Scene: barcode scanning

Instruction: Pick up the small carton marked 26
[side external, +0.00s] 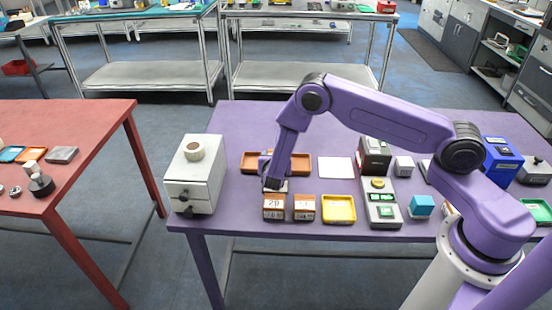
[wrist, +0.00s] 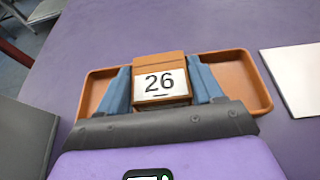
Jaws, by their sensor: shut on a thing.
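The small carton marked 26 (wrist: 160,80) is brown with a white label and sits between the two blue fingers of my gripper (wrist: 163,88) in the wrist view. The fingers touch its two sides, and the gripper is shut on it.
A second labelled carton (side external: 304,208) stands just to the right, then a yellow tray (side external: 339,221) and a grey device with green parts (side external: 383,211). An orange-brown tray (wrist: 236,68) lies behind the held carton. A white sheet (side external: 336,168) lies right of it. A grey cabinet (side external: 193,180) stands left.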

